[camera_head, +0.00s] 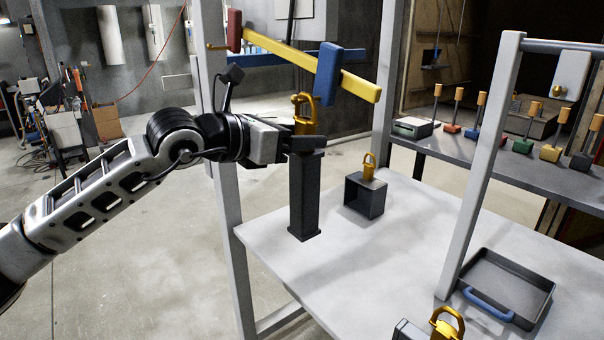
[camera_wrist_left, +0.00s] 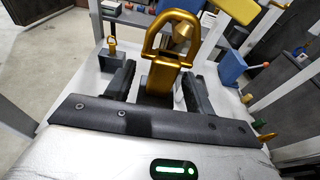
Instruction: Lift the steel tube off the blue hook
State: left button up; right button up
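I cannot make out a steel tube for certain in either view. A blue block (camera_head: 328,72) sits on a sloping yellow bar (camera_head: 300,58); it may be the blue hook, and no tube shows hanging from it. My left gripper (camera_head: 300,143) is at the top of a dark post (camera_head: 304,195), below the bar. In the left wrist view my left gripper (camera_wrist_left: 160,88) has its fingers apart, either side of a gold, shackle-shaped piece (camera_wrist_left: 162,74). Gaps show beside that piece, so the gripper looks open. The right gripper does not show.
A dark box (camera_head: 365,198) with a gold ring on top stands on the white table (camera_head: 400,235). A dark tray (camera_head: 508,285) lies at the right. Grey uprights (camera_head: 485,160) frame the table. A shelf (camera_head: 470,155) with several coloured, handled blocks is behind.

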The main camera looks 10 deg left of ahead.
pick_arm(q)
grip_shut()
jog(key=shift+r, duration=0.1)
jog(key=shift+r, duration=0.75)
